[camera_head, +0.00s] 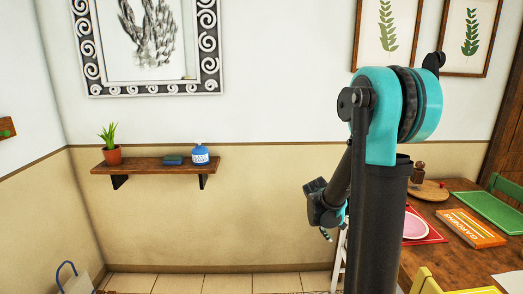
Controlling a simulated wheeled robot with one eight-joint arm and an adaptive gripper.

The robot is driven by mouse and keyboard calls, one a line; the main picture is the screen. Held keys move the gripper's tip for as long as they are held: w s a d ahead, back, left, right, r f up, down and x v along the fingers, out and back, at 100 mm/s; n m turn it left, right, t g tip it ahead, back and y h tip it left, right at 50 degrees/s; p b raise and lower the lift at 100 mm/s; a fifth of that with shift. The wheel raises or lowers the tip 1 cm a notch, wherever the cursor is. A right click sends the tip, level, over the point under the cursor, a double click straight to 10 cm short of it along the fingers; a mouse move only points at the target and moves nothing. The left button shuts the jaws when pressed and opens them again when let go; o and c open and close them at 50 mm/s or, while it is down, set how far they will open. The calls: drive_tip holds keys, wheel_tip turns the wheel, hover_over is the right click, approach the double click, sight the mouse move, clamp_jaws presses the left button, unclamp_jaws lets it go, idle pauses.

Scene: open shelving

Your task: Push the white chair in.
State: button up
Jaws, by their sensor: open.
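A narrow white slatted piece (340,262), which looks like part of the white chair, shows at the lower middle just left of my dark column. The rest of it is hidden behind the column and below the picture edge. My gripper (326,235) hangs at the end of my folded arm, just above and left of that white piece. It is open and I see nothing in it. I cannot tell how far the chair stands from the table.
A wooden table (451,262) at the right holds a green tray (492,210), a book (470,228) and a pink plate (415,224). A yellow chair (425,283) and a green chair (505,188) stand by it. A wall shelf (140,168) is at left. Tiled floor (225,283) at lower middle looks clear.

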drive_tip(key=s+a+y, duration=0.2)
drive_tip(key=s+a, duration=0.1)
drive_tip(key=s, duration=0.3)
drive_tip(key=s+a+t+y, duration=0.1)
drive_tip(key=s+a+y, duration=0.1)
drive_tip(key=s+a, duration=0.2)
drive_tip(key=s+a+m+y, duration=0.1)
drive_tip(key=s+a+y, duration=0.1)
drive_tip(key=s, duration=0.8)
drive_tip(key=shift+a+f, duration=0.45)
drive_tip(key=shift+a, duration=0.35)
